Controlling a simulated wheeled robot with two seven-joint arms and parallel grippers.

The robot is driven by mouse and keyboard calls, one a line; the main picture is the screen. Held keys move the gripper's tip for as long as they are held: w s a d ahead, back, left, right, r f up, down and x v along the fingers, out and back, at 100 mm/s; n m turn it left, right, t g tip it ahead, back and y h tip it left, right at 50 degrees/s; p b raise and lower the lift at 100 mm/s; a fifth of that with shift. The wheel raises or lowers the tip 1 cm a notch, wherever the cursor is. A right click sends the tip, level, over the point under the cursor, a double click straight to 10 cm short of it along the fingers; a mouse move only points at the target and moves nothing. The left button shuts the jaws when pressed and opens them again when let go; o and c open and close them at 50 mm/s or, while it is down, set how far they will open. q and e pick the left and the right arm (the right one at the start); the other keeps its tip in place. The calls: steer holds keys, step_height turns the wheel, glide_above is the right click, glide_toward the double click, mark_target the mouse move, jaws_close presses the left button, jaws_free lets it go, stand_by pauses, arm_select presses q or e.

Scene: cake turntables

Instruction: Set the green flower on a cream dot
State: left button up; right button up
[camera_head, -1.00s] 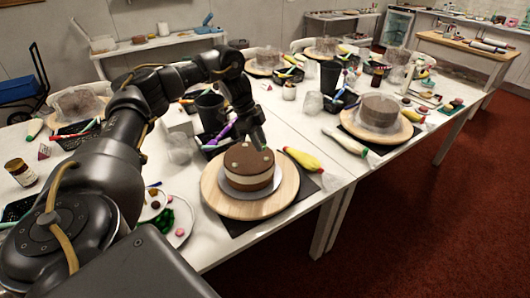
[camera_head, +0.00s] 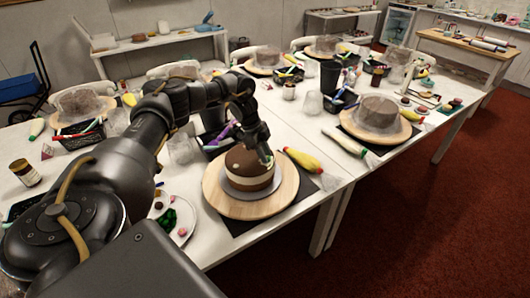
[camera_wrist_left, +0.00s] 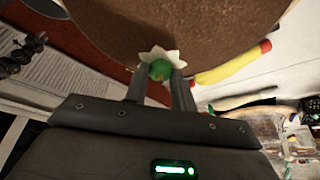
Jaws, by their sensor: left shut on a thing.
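The round cake (camera_head: 240,180), brown on top with a pale band in its side, stands on a wooden turntable (camera_head: 222,205). A small pale cream dot (camera_head: 236,167) shows on its top. My left gripper (camera_head: 266,160) points down at the right part of the cake top. In the left wrist view, its two fingers (camera_wrist_left: 160,82) are shut on a small green flower (camera_wrist_left: 159,70). White pointed petal shapes surround the green middle. The brown cake top (camera_wrist_left: 190,35) lies right beyond it. I cannot tell whether the flower touches the cake or a dot. My right gripper is not in view.
A plate with green and pink pieces (camera_head: 181,232) stands left of the turntable. A yellow piping bag (camera_head: 302,160) lies to the right, and a dark cup (camera_head: 330,76) stands behind. Another covered cake (camera_head: 377,112) stands on the right table.

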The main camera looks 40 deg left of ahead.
arm_select(q)
steer(key=shift+f, duration=0.15)
steer(key=o, duration=0.9)
steer(key=shift+r, duration=0.2)
steer(key=shift+a+r, duration=0.15)
steer(key=shift+r, duration=0.15)
steer(key=b+v, duration=0.1)
steer(key=v, duration=1)
steer(key=shift+s+r, duration=0.1)
steer(key=shift+r, duration=0.1)
